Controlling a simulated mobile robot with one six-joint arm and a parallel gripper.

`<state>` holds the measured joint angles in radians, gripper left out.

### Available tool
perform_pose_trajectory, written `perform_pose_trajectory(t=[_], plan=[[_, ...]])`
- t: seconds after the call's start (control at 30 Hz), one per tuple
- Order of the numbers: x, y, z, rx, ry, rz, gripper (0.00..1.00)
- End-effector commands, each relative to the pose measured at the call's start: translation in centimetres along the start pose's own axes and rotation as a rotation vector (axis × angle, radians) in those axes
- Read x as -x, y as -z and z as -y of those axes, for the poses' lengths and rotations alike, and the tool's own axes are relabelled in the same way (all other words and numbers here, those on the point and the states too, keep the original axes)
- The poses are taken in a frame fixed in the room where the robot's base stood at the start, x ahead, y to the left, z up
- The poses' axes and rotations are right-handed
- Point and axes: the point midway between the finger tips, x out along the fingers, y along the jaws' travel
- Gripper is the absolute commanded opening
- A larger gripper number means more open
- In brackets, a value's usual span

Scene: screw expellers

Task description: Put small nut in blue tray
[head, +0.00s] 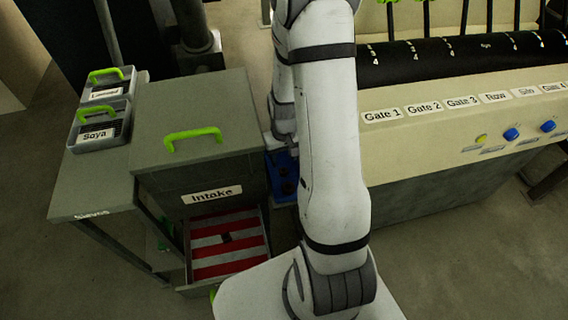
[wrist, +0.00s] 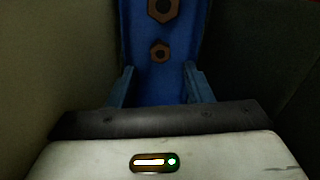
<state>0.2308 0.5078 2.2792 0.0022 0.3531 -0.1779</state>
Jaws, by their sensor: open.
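In the wrist view a narrow blue tray (wrist: 186,22) runs up the middle of the picture. A larger brown hex nut (wrist: 175,8) lies in it at the top edge, partly cut off. A smaller hex nut (wrist: 151,53) lies in the tray below it. My gripper (wrist: 159,69) is open, its two bluish fingers apart on either side of the tray's near part, with the small nut just beyond and between their tips. Nothing is held. In the head view the blue tray (head: 283,192) shows with dark round shapes in it, partly hidden by my arm. The gripper is hidden there.
A grey Intake box (head: 200,120) with a green handle stands left of the tray, above a red-and-white striped drawer (head: 230,255) holding a small dark piece. The long gate machine (head: 450,140) stands to the right. Sieves (head: 100,130) sit on a side table at left.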

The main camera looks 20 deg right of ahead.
Motion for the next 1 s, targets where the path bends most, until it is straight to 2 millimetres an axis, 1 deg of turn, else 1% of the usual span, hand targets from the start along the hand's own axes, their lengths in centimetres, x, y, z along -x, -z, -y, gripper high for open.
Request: perform_pose_trajectory(t=[0.03, 0.1, 0.2, 0.33, 0.5, 1.0], plan=[[1.4, 0.1, 0.0, 0.000, -0.001, -0.005, 0.46], [2.7, 0.1, 0.0, 0.000, -0.001, -0.005, 0.46], [4.3, 0.1, 0.0, 0.000, -0.001, -0.004, 0.46], [5.6, 0.0, 0.0, 0.000, 0.000, -0.001, 0.46], [6.2, 0.0, 0.0, 0.000, 0.000, 0.000, 0.46], [6.3, 0.0, 0.1, 0.001, 0.000, 0.001, 0.46]])
